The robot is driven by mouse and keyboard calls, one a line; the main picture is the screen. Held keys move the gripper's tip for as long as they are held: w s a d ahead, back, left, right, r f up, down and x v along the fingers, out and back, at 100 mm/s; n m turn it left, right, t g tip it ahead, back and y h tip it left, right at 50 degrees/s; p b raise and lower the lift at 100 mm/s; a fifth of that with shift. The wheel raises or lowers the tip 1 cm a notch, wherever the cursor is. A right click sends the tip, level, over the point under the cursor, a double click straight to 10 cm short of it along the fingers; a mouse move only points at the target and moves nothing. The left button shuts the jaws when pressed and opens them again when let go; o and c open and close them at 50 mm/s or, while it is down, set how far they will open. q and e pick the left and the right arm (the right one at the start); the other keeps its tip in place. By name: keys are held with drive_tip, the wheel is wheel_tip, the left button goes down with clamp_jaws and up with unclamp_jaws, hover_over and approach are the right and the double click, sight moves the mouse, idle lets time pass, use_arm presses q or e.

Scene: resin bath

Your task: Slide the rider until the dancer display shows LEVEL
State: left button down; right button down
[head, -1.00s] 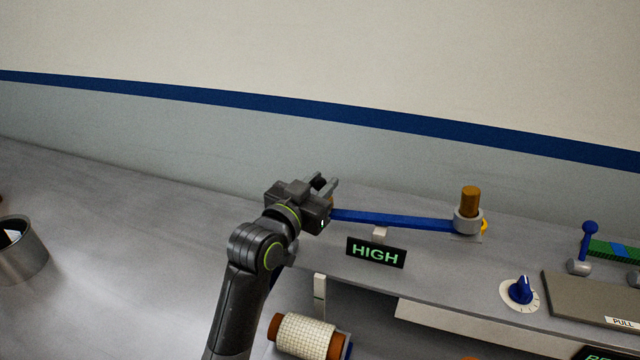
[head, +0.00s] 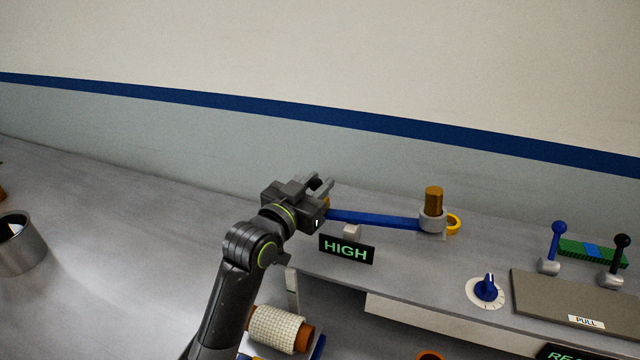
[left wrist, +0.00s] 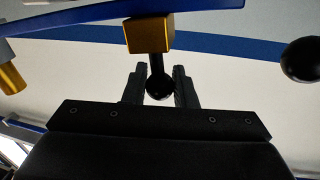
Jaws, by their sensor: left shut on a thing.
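The rider is a gold block (left wrist: 149,35) on a blue beam (left wrist: 80,15), with a black stem and ball knob (left wrist: 159,89). In the left wrist view my left gripper (left wrist: 160,85) is shut on the knob, one finger on each side. In the head view my left gripper (head: 322,186) is at the left part of the blue beam (head: 375,219) and mostly hides the rider. The beam runs right to a grey collar with a brown post (head: 433,200). The dancer display (head: 346,250) reads HIGH in green. My right gripper does not show.
Right of the beam are a yellow ring (head: 454,224), a blue dial (head: 487,289), a grey panel marked PULL (head: 550,300) and levers with blue (head: 558,228) and black (head: 622,241) knobs. A white roll (head: 276,328) is in front. A metal can (head: 18,245) stands far left.

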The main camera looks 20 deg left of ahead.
use_arm(q)
drive_tip(key=shift+a, duration=0.35)
drive_tip(key=c, duration=1.3)
unclamp_jaws()
drive_tip(key=shift+a+f, duration=0.15)
drive_tip(key=shift+a, duration=0.35)
drive_tip(key=shift+o, duration=0.5)
drive_tip(key=shift+d, duration=0.35)
drive_tip(key=shift+s+a, duration=0.1)
drive_tip(key=shift+s, duration=0.05)
drive_tip(key=p+v, duration=0.3)
drive_tip(key=v, duration=1.4)
drive_tip(key=shift+p, duration=0.3)
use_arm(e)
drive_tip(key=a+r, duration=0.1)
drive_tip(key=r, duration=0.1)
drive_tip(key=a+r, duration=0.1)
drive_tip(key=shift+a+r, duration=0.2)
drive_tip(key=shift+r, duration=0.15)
